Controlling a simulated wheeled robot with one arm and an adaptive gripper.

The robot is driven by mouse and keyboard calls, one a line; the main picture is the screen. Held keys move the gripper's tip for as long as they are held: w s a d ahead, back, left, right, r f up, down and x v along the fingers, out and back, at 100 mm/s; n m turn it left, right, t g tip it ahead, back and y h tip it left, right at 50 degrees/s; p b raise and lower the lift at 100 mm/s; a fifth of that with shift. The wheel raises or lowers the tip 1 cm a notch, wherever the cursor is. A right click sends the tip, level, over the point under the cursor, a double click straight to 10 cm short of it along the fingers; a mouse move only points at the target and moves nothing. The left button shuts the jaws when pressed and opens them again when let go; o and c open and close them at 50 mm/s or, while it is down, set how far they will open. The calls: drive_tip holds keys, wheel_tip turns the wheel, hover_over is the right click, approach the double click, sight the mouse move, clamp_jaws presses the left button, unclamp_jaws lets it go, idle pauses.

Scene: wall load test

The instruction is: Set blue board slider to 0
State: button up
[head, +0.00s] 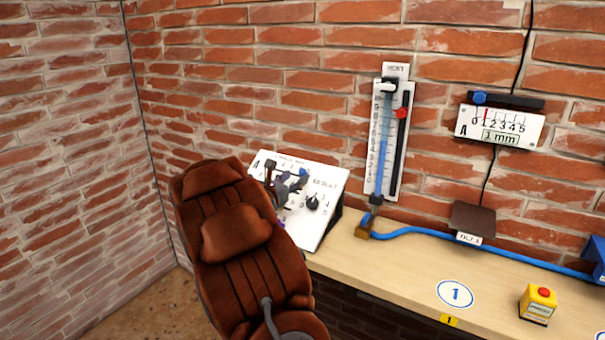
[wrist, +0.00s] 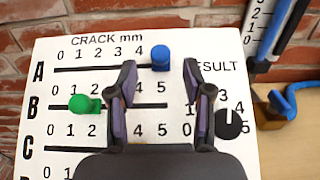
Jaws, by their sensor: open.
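The white board (wrist: 215,50) leans tilted on the desk and also shows in the head view (head: 329,205). Its blue slider knob (wrist: 160,58) sits at the right end of row A's slot, just right of the 4 and covering the place of the 5. In the head view the blue knob (head: 303,172) is small, at the board's upper edge. My gripper (wrist: 161,72) is open in front of the board, one finger on each side below the blue knob. I see no clear contact. It also shows in the head view (head: 292,184), partly behind the chair.
A green knob (wrist: 85,103) sits toward the left of row B. A black dial (wrist: 228,124) is right of my fingers. A brown chair (head: 240,245) stands before the board. The desk (head: 400,270) carries a blue hose (head: 430,232) and a yellow button box (head: 538,305).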

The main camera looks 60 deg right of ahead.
sight(300, 174)
drive_tip(key=shift+w+d+p, duration=0.1)
drive_tip(key=shift+d+p, duration=0.3)
drive_tip(key=shift+d, duration=2.2)
clamp_jaws()
